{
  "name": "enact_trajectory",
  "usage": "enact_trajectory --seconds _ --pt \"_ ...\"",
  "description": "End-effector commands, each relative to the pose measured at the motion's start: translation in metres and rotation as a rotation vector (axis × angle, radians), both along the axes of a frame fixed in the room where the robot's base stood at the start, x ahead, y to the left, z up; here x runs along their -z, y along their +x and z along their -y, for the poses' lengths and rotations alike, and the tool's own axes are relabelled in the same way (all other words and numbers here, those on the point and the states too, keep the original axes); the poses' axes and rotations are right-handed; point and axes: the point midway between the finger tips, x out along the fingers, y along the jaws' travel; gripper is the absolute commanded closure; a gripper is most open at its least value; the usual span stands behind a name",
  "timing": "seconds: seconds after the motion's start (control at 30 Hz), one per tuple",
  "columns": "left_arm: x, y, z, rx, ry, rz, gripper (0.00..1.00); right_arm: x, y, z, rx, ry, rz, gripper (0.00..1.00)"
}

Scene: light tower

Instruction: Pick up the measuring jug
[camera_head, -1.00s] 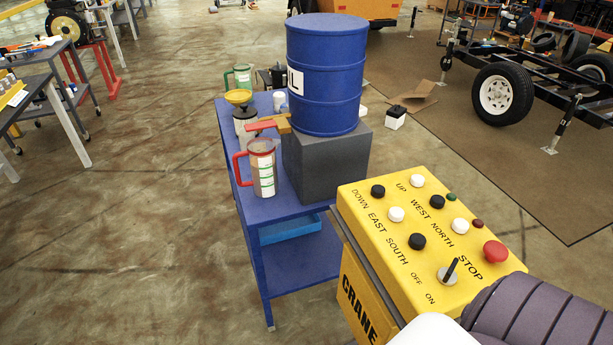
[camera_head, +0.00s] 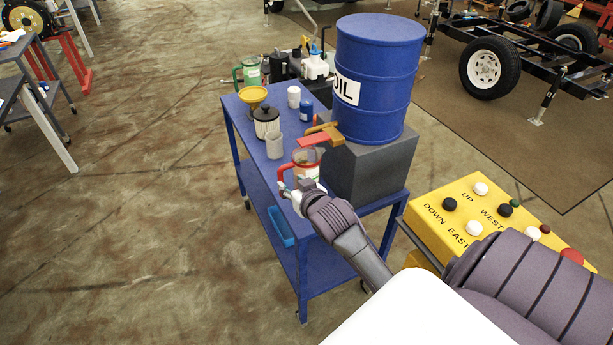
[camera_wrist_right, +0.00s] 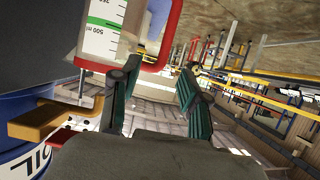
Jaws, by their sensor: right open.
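A clear measuring jug (camera_head: 306,160) with a red rim and red handle stands on the blue cart, in front of the oil drum's tap. In the right wrist view the jug (camera_wrist_right: 104,28) shows its green band and scale, with its red handle (camera_wrist_right: 170,32) to the right. My right gripper (camera_head: 292,190) is at the handle side of the jug. In the wrist view my right gripper (camera_wrist_right: 160,72) has its fingers apart, and the handle's end shows at the gap between them. I cannot tell whether they touch it. My left gripper is not in view.
A blue oil drum (camera_head: 376,95) with a red-handled tap (camera_head: 318,137) stands on a grey block (camera_head: 375,170) beside the jug. A filter (camera_head: 266,121), yellow funnel (camera_head: 252,95) and green-handled jug (camera_head: 250,72) are farther back. A yellow crane control box (camera_head: 430,225) is at right.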

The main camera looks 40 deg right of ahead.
Motion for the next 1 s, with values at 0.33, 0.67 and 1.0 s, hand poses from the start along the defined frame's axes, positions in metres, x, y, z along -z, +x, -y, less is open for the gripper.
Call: enact_trajectory --seconds 0.33,0.67,1.0 --pt "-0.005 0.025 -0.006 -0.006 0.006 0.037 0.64 0.013 0.032 0.007 -0.001 -0.002 -0.001 0.55" --pt "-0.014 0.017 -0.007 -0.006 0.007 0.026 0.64 0.028 0.07 0.012 -0.001 -0.002 -0.001 0.55" --pt "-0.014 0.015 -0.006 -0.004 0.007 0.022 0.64 0.032 0.077 0.014 -0.002 -0.001 0.0 0.55"
